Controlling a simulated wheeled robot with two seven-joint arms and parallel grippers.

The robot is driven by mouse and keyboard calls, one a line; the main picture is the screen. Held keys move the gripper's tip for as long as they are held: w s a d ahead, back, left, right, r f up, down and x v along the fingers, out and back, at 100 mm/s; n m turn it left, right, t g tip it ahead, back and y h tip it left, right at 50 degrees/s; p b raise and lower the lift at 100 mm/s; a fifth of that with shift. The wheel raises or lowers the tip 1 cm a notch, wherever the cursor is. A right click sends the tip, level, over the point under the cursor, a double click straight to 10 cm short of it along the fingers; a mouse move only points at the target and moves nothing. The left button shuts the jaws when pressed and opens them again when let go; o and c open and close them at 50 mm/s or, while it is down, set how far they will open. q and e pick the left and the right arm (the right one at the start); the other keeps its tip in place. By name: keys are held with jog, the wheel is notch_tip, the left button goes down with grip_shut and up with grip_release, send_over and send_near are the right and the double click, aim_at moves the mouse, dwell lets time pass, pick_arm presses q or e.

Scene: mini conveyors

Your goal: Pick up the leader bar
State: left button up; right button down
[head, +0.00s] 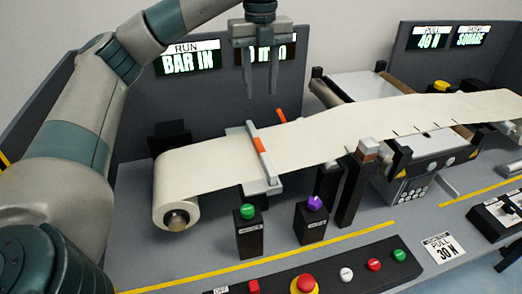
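A pale grey bar with an orange middle (262,150) lies across the cream web (330,132), above a grey bracket; it looks like the leader bar. My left gripper (262,92) hangs from the top of the picture, fingers pointing down. Its two fingers are apart with nothing between them, and it appears above the bar, not touching it. The web runs from a roll (176,190) at the left to the machine at the right. My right gripper is not in view.
A green-capped post (248,232) and a purple-capped post (311,220) stand in front of the web. A black button panel (330,272) lies at the front. Dark panels with displays, one reading "BAR IN" (190,60), stand behind. Another silver bar (480,188) lies at the right.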

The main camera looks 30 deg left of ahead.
aim_at(260, 144)
pick_arm(q)
jog(key=shift+f, duration=0.2)
